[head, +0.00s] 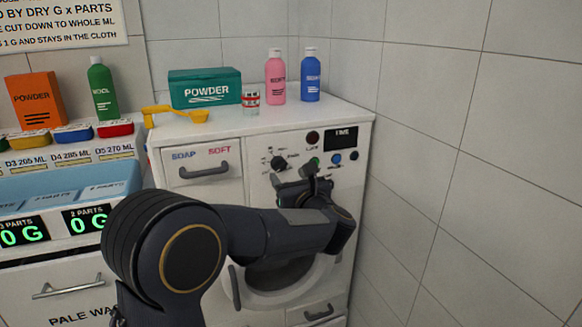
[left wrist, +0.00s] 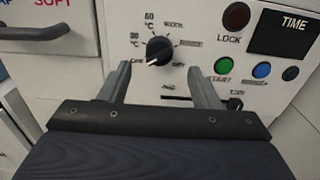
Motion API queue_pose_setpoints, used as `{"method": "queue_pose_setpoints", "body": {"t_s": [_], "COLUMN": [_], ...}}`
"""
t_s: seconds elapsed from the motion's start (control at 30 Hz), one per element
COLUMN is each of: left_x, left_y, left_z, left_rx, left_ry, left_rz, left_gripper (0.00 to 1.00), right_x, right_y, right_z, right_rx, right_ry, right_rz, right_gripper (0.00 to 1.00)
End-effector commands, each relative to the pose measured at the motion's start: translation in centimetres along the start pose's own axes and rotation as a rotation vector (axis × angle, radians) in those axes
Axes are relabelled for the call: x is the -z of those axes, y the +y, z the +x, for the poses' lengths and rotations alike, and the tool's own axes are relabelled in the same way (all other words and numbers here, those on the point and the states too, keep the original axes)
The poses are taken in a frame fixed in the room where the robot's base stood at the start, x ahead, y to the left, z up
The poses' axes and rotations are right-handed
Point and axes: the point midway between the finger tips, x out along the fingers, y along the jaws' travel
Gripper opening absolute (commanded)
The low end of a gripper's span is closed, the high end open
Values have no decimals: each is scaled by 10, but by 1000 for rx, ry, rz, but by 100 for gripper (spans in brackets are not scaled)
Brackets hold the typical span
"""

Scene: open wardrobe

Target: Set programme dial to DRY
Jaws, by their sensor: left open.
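The programme dial (left wrist: 159,50) is a round black knob on the white panel of the washing machine (head: 330,117). Its white pointer mark is toward the lower left. Around it are 60 and 30 °C marks at the left and small blurred words, one at the lower right seemingly DRY. The dial also shows in the head view (head: 279,162). My left gripper (left wrist: 158,86) is open and empty, with its two fingers below the dial, one to each side, apparently not touching it. My right gripper is not in view.
A red LOCK light (left wrist: 237,15), a green START button (left wrist: 223,65), a blue button (left wrist: 262,70) and the TIME display (left wrist: 283,32) are right of the dial. A slider (left wrist: 235,103) is by the right finger. The soap drawer (head: 203,172) is left. A tiled wall (head: 450,160) stands close right.

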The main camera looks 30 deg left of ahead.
Motion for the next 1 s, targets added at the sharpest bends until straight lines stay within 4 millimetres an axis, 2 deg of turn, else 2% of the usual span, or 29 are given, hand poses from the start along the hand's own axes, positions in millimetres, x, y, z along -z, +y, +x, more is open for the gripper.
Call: {"method": "queue_pose_setpoints", "body": {"t_s": [0.1,0.3,0.43,0.7,1.0], "left_x": [-1,0,0,0,0], "left_y": [0,0,0,0,0], "left_z": [22,48,55,56,56], "left_rx": [-2,0,2,3,3], "left_ry": [-1,-1,0,0,0], "left_rz": [2,2,4,4,4], "left_gripper": [57,57,57,55,16], "right_x": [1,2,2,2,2], "right_y": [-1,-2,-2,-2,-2], "right_z": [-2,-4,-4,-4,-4], "right_rx": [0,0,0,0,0], "right_ry": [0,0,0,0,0], "right_rz": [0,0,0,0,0], "right_gripper": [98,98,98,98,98]}}
